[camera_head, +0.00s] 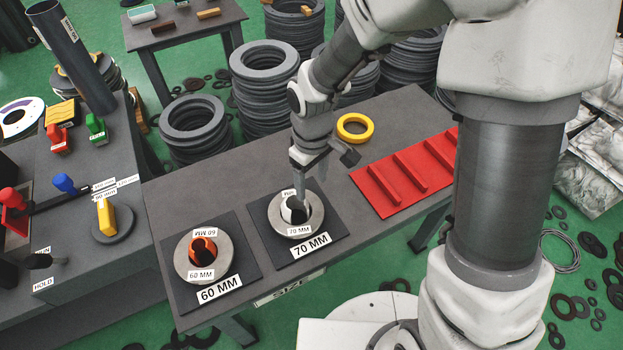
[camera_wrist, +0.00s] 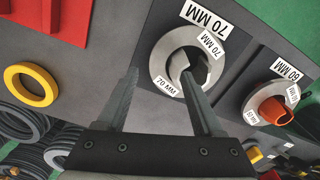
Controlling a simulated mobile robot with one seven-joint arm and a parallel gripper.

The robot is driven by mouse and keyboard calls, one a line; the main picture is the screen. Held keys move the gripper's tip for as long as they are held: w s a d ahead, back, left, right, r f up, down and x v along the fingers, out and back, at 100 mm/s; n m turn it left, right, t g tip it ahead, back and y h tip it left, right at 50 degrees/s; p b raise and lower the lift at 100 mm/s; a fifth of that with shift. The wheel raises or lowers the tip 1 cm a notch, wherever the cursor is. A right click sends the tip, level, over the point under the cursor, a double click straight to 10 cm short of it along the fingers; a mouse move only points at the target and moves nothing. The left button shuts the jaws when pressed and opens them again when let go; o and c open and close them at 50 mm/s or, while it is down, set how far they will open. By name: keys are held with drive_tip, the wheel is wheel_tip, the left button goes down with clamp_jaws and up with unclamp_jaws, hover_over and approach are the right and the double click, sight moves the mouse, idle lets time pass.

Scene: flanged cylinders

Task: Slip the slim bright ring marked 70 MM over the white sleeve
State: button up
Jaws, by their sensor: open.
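A pale metal ring labelled 70 MM (camera_head: 280,222) lies on the dark 70 MM pad, and it also shows in the wrist view (camera_wrist: 160,50). The white sleeve (camera_head: 290,212) shows inside its hole, so the ring appears to lie around the sleeve. How far down it sits I cannot tell. My gripper (camera_wrist: 160,73) is open and empty. In the wrist view one finger overlaps the ring's opening and the other is outside its rim. In the head view (camera_head: 301,188) the fingertips are just above the ring, partly hiding it and the sleeve; contact is unclear.
A 60 MM ring (camera_head: 223,258) around an orange sleeve (camera_head: 203,250) is close on the left. A yellow ring (camera_head: 341,131) lies loose at the back of the table. A red slotted rack (camera_head: 408,199) is on the right. Stacks of dark rings stand behind.

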wheel_tip(320, 180, up, 17)
drive_tip(key=p, duration=0.6)
drive_tip(key=shift+w+d+r, duration=0.1)
drive_tip(key=shift+r, duration=0.05)
drive_tip(key=s+d+r+m+t, duration=0.3)
drive_tip(key=s+d+r+m, duration=0.25)
drive_tip(key=d, duration=0.25)
drive_tip(key=s+d+r+m+t, duration=0.3)
drive_tip(key=s+d+r+m, duration=0.3)
drive_tip(key=d, duration=0.3)
wheel_tip(320, 180, up, 17)
drive_tip(key=n+p, duration=0.1)
drive_tip(key=p, duration=1.5)
drive_tip(key=shift+a, duration=0.2)
drive_tip(key=shift+s, duration=0.1)
